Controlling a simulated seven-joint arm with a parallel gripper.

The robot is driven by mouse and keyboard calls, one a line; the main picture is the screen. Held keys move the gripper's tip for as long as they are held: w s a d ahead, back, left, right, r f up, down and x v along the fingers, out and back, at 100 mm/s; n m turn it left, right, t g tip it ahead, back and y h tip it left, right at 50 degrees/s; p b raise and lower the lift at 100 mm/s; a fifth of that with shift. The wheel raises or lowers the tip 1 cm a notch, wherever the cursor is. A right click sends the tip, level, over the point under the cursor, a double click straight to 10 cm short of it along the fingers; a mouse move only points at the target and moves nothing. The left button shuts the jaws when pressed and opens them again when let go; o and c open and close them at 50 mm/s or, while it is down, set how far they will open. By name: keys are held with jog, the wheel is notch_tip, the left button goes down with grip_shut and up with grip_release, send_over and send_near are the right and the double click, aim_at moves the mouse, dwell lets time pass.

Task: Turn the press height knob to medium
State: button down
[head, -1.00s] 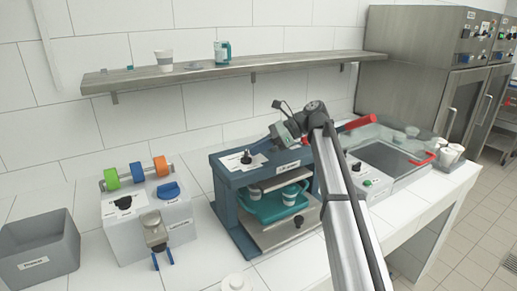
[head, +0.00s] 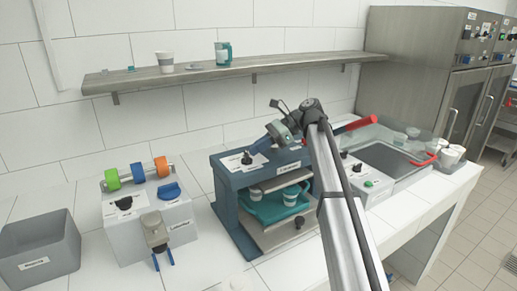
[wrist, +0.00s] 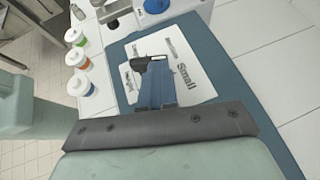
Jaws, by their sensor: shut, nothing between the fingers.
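The press (head: 228,192) is a blue frame on the counter, with a white label plate on its top. The black press height knob (head: 247,158) sits on that plate. My gripper (wrist: 157,64) is shut and empty, pointing down at the plate. In the head view my gripper (head: 272,138) is just above and right of the knob. I cannot tell whether it touches.
A teal tray (head: 262,209) with cups is inside the press. A dispenser (head: 125,205) with coloured rollers and a grey bin (head: 50,252) stand left. A unit with a clear lid and red handle (head: 354,125) stands close on the right. A shelf (head: 135,82) runs behind.

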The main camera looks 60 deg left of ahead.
jog(key=shift+s+a, duration=0.25)
jog(key=shift+a, duration=0.55)
jog(key=shift+s+a, duration=0.2)
jog(key=shift+a, duration=0.15)
jog(key=shift+s+a, duration=0.25)
jog(key=shift+d, duration=0.2)
dwell(0.8)
